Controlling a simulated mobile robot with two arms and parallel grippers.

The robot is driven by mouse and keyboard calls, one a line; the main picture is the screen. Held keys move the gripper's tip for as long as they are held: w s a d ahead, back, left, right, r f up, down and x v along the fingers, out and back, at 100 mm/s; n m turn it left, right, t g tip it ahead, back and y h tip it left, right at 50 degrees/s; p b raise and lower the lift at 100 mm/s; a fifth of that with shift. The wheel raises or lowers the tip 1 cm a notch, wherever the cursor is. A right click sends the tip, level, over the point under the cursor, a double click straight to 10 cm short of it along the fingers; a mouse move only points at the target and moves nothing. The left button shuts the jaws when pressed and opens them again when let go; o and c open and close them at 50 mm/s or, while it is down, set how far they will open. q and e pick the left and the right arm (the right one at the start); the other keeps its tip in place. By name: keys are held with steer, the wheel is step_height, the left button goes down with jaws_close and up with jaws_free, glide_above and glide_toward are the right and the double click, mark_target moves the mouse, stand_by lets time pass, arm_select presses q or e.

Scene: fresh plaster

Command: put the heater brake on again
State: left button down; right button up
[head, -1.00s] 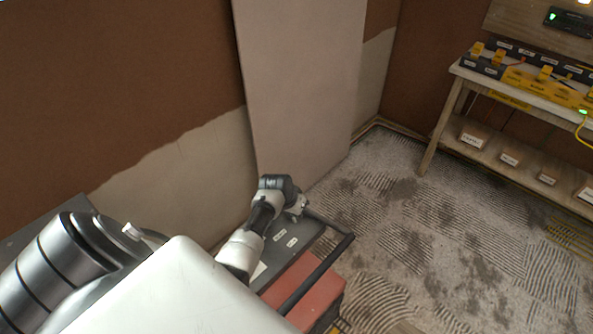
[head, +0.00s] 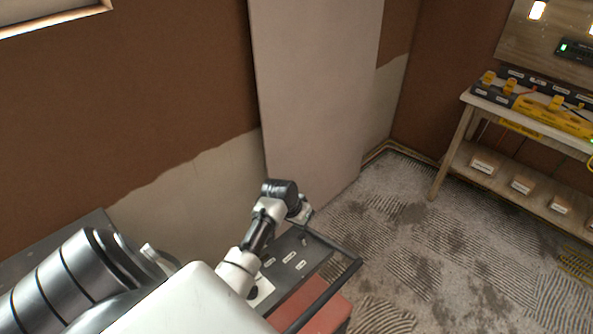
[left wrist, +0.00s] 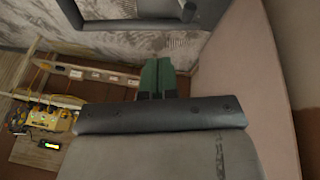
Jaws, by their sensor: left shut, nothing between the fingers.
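My left gripper (head: 305,216) is at the end of the white and dark arm, over a dark labelled top (head: 288,257) with a black bar handle (head: 330,288) and a red body (head: 318,312). I cannot tell for sure whether this red unit is the heater, and no brake can be made out. In the left wrist view the green fingers of the left gripper (left wrist: 157,72) are together with nothing between them. A dark bar frame (left wrist: 130,22) lies beyond them. My right gripper is not in view.
A tall pale board (head: 315,100) leans on the brown, partly plastered wall. A wooden bench (head: 450,150) with yellow and black devices stands at the right, with small boxes on its lower shelf (head: 500,180). The ridged grey floor (head: 430,250) between is open.

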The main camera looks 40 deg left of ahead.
arm_select(q)
steer(key=v, duration=0.3)
steer(key=shift+a+f, duration=0.1)
steer(key=shift+a, duration=0.1)
stand_by(0.5)
